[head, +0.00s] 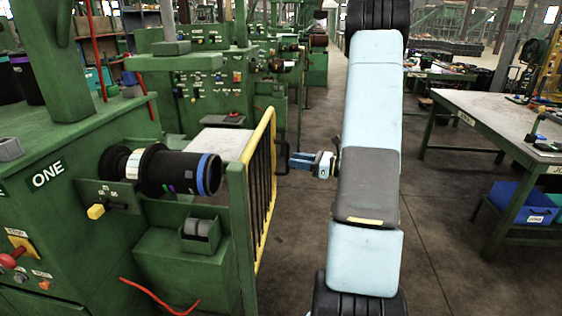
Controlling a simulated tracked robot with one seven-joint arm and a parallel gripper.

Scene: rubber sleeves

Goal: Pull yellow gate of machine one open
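Machine one (60,240) is the green machine at the left, marked "ONE". Its yellow gate (266,200), a yellow frame with dark vertical bars, stands upright beside a green post (240,235), right of the black roller. My gripper (284,160) is just right of the gate's upper part, pointing left at it, with its blue body (310,162) behind. The dark fingertips are small and merge with a dark part near the gate. I cannot tell whether they touch or hold anything. My arm's light blue links fill the centre right.
A black roller with a blue ring (208,174) sticks out of machine one towards the gate. A red cable (160,300) hangs at the lower left. A green worktable (490,110) with blue bins (515,200) stands right. The floor between gate and worktable is otherwise clear.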

